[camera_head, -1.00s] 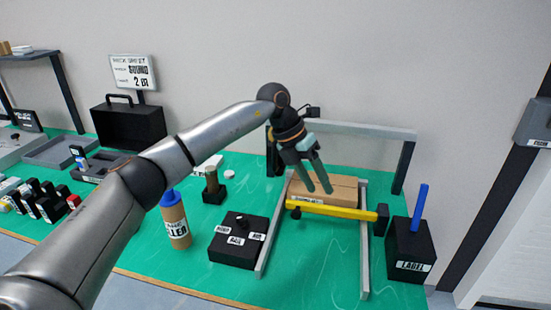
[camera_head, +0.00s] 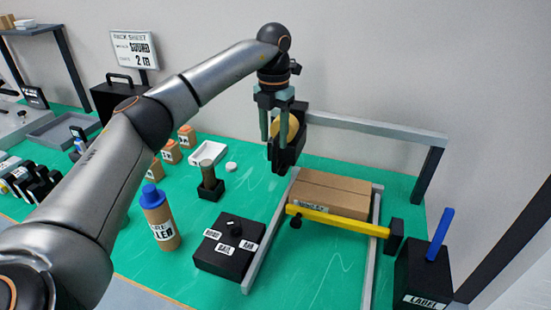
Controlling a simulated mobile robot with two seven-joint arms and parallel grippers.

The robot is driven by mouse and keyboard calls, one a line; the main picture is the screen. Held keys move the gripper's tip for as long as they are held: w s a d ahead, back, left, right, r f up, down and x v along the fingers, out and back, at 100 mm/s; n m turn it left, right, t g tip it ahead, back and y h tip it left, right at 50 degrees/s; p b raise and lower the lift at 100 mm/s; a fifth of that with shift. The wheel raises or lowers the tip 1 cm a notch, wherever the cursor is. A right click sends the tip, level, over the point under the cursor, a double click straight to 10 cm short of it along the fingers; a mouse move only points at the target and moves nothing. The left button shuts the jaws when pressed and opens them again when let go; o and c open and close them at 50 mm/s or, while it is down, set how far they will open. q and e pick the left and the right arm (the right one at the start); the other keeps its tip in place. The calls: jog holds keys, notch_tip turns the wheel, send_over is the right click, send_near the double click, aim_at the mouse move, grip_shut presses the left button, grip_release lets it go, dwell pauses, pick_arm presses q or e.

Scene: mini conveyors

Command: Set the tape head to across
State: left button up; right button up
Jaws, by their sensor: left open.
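The tape head (camera_head: 286,156) is a black holder with a tan tape roll (camera_head: 292,128) in it, at the back left corner of the conveyor frame. My left gripper (camera_head: 281,138) is open and points down at the tape head. Its fingers overlap the roll in the picture, one to each side. I cannot tell whether they touch it. My right gripper is not in view.
A cardboard box (camera_head: 325,192) lies between the rails, behind a yellow bar (camera_head: 338,219). A black selector box (camera_head: 226,252) with a knob and several labels stands front left. A blue-capped bottle (camera_head: 162,222) and a black label box (camera_head: 424,275) stand nearby. A grey bar (camera_head: 370,128) spans the back.

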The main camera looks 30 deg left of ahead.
aim_at(274, 170)
pick_arm(q)
notch_tip(274, 170, down, 8)
jog(key=shift+r, duration=0.15)
jog(key=shift+c, duration=0.3)
grip_shut()
dwell(1.2)
